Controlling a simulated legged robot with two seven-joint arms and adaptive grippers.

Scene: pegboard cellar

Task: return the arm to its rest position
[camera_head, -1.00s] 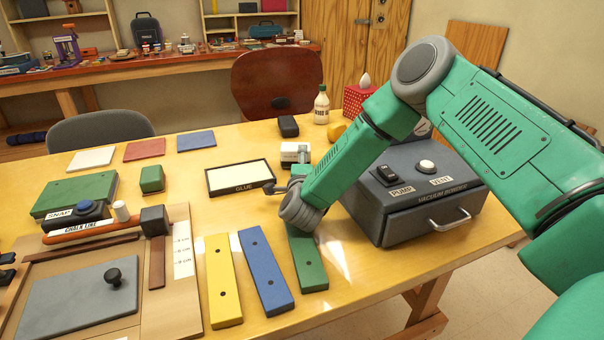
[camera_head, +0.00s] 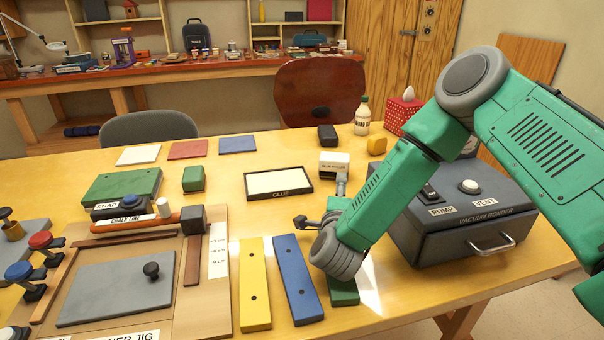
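My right arm (camera_head: 395,185) comes in from the right, bent at a grey joint and reaching down over the table. Its gripper (camera_head: 320,203) is open and empty, its two dark grey fingers spread apart above the table between the glue tray (camera_head: 311,191) and the strips. The grey wrist covers part of the green strip (camera_head: 345,294). One finger overlaps the front of a small white labelled block (camera_head: 334,160) in the picture; I cannot tell whether they touch. My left arm and gripper are not in view.
The grey vacuum bonder (camera_head: 455,240) stands close to the forearm's right. Blue (camera_head: 297,280) and yellow (camera_head: 254,285) strips lie left of the wrist. A jig (camera_head: 205,310) with a grey plate (camera_head: 115,296) fills the left front. A bottle (camera_head: 362,116) stands behind.

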